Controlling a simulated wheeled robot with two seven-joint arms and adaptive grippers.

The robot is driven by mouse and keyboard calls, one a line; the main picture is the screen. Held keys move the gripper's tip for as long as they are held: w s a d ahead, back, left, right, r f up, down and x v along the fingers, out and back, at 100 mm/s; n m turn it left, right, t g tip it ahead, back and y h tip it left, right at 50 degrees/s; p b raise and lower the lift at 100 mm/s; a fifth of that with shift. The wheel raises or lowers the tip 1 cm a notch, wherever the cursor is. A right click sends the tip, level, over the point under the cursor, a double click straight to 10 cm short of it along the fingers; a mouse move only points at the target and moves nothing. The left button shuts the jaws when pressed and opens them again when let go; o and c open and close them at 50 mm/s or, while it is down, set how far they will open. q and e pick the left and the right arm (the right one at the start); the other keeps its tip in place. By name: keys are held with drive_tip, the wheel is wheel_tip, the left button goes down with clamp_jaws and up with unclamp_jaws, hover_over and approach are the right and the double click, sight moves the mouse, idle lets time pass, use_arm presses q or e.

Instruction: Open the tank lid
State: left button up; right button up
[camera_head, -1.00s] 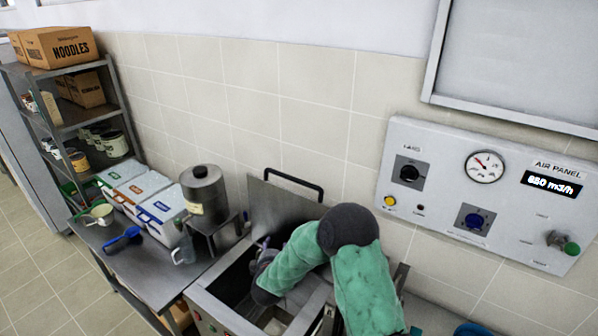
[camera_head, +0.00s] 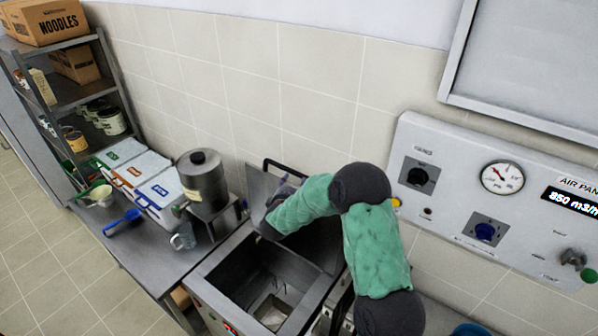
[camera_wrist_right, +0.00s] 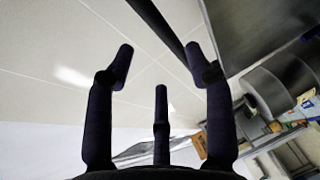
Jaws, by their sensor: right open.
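The steel tank (camera_head: 205,268) stands at the bottom centre of the head view, with its top uncovered and its inside showing. Its lid (camera_head: 258,186) stands raised at the back, partly hidden by my right arm. The lid's black handle (camera_head: 272,162) runs along its upper part; in the wrist view the dark bar (camera_wrist_right: 160,28) passes just beyond the fingers and the grey lid (camera_wrist_right: 275,25) fills the upper right. My right gripper (camera_head: 284,188) is beside the handle, its tips partly hidden. Its fingers (camera_wrist_right: 163,75) are spread and empty in the wrist view. My left gripper is out of view.
A side table (camera_head: 137,252) left of the tank holds a steel pot (camera_head: 203,184), several lidded bins (camera_head: 160,197), a blue scoop (camera_head: 123,222) and a clear jug (camera_head: 184,238). The air panel (camera_head: 450,150) is on the wall at right. A shelf (camera_head: 75,90) stands at far left.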

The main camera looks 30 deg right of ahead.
sight(298, 175)
drive_tip(key=p+x, duration=0.1)
drive_tip(key=x, duration=0.6)
drive_tip(key=shift+s+f, duration=0.1)
drive_tip(key=shift+f, duration=0.05)
drive_tip(key=shift+w+d+p, duration=0.3)
drive_tip(key=shift+w+d, duration=0.1)
drive_tip(key=shift+w+d+f, duration=0.25)
drive_tip(key=shift+w+d, duration=0.05)
drive_tip(key=shift+s+a+r, duration=0.1)
clamp_jaws()
